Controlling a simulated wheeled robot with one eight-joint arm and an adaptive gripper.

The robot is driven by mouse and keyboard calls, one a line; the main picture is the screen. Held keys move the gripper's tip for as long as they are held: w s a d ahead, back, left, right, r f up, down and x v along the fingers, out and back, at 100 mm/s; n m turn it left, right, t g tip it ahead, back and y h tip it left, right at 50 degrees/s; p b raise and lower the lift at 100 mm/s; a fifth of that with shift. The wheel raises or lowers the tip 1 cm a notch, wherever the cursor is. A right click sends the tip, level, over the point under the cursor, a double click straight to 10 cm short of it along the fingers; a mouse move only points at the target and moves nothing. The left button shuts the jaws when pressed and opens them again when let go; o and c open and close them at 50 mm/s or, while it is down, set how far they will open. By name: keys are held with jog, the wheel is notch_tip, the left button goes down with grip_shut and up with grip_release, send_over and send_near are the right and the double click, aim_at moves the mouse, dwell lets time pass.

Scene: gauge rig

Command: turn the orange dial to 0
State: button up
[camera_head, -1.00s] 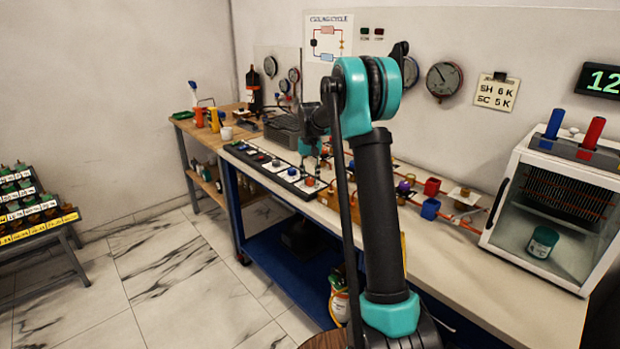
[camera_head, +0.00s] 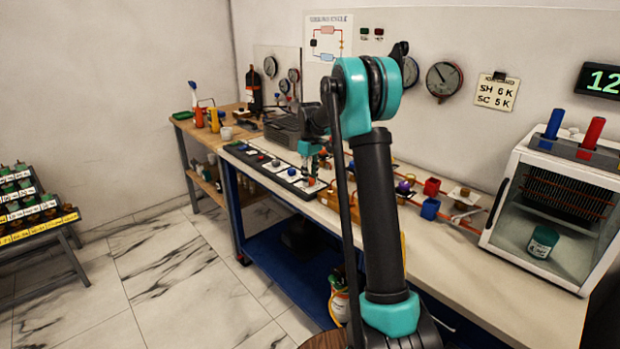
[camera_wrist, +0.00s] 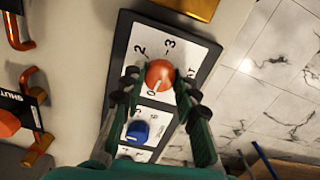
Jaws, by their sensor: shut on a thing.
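The orange dial (camera_wrist: 160,73) sits on a white plate with a dark border in the wrist view. My gripper (camera_wrist: 160,80) has one finger on each side of the dial and is shut on it. A white pointer line on the dial runs toward the lower left, near a mark that looks like 0. Marks 2 and 3 stand above the dial; other marks are partly hidden by the fingers. In the head view my gripper (camera_head: 311,168) points down over the dial strip, with the orange dial (camera_head: 310,181) at its tips.
A blue dial (camera_wrist: 138,131) is close below the orange one in the wrist view. Copper pipes (camera_wrist: 38,140) lie to the left. In the head view a glass-fronted cabinet (camera_head: 560,205) stands on the bench at right, and colored valve blocks (camera_head: 430,208) are nearer my gripper.

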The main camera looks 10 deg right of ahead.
aim_at(310, 179)
jog(key=shift+n, duration=0.5)
jog(key=o, duration=1.2)
jog(key=shift+c, duration=0.2)
notch_tip(310, 179, up, 12)
